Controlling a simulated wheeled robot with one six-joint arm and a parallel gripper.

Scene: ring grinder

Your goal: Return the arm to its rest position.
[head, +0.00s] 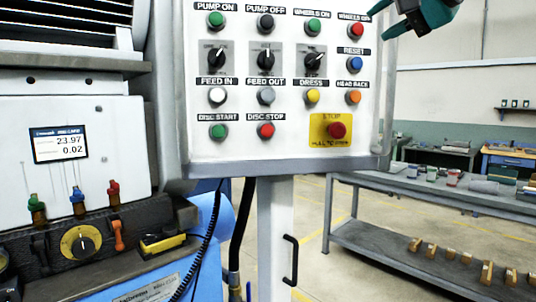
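My gripper (420,16), teal and dark, shows at the top edge right of centre, partly cut off by the frame. It is in front of the upper right corner of the white control panel (325,110), near the "WHEELS OFF" button (355,30). No held object shows. The rest of my arm is out of view.
The grinder body (110,115) with a small display (59,144), coloured levers and a yellow dial (81,242) fills the left. A grey shelf bench (450,190) with several small parts stands at right. Open floor (320,275) lies between them.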

